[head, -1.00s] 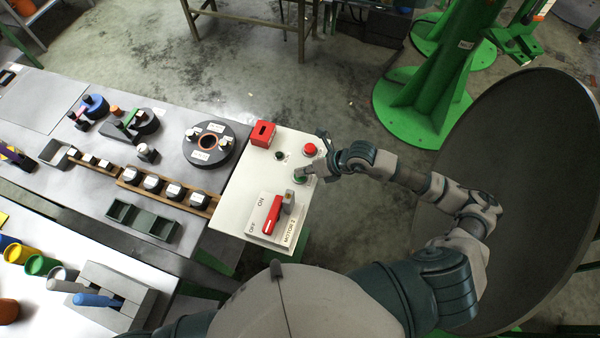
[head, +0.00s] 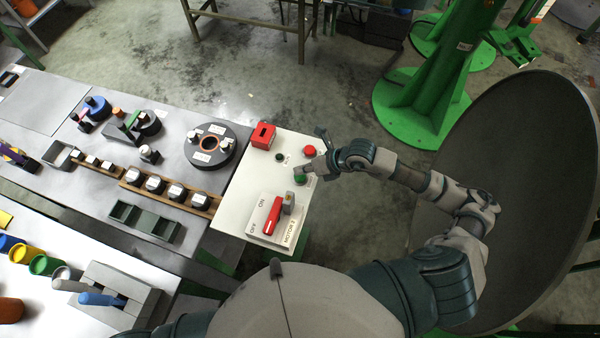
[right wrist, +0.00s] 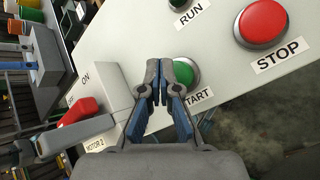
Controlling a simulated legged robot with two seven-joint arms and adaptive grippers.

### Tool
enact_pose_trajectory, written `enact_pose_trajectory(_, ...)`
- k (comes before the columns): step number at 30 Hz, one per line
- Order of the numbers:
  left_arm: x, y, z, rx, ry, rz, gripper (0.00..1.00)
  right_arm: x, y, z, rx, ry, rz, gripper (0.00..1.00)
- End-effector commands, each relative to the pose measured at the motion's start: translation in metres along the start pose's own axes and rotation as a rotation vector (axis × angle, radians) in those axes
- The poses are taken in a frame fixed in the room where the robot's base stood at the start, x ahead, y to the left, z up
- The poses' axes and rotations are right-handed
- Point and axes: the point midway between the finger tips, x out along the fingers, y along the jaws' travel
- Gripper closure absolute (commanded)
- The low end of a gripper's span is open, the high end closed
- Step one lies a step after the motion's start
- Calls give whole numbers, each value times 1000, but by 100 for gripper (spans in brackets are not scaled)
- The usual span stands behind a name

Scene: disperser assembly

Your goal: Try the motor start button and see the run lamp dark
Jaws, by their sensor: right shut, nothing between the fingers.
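The white motor panel (head: 233,205) is at the table's right end in the head view. Its green START button (head: 300,178) lies under my right gripper (head: 302,171). In the right wrist view the closed, empty fingertips (right wrist: 167,68) overlap the edge of the green button (right wrist: 183,74); I cannot tell whether they touch or press it. The RUN lamp (head: 280,157) looks dark; it is cut off at the top edge in the right wrist view (right wrist: 181,3). The red STOP button (head: 309,150) is beside it. My left gripper is not in view.
A red switch handle (head: 272,216) marked MOTOR 2 and a grey block (head: 289,202) sit near the gripper. A red box (head: 263,135) stands at the panel's far corner. A round dark disc assembly (head: 210,147) and small parts lie left of the panel.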

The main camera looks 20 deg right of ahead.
Motion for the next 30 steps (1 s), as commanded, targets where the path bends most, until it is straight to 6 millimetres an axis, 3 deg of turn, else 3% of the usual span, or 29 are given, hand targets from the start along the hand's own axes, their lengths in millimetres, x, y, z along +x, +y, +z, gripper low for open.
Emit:
enact_pose_trajectory(11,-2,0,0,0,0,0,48,-2,2,2,0,-1,0,100)
enact_pose_trajectory(24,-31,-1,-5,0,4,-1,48,-32,23,23,-1,-2,0,100)
enact_pose_trajectory(30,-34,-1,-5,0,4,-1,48,-36,26,26,0,-1,0,100)
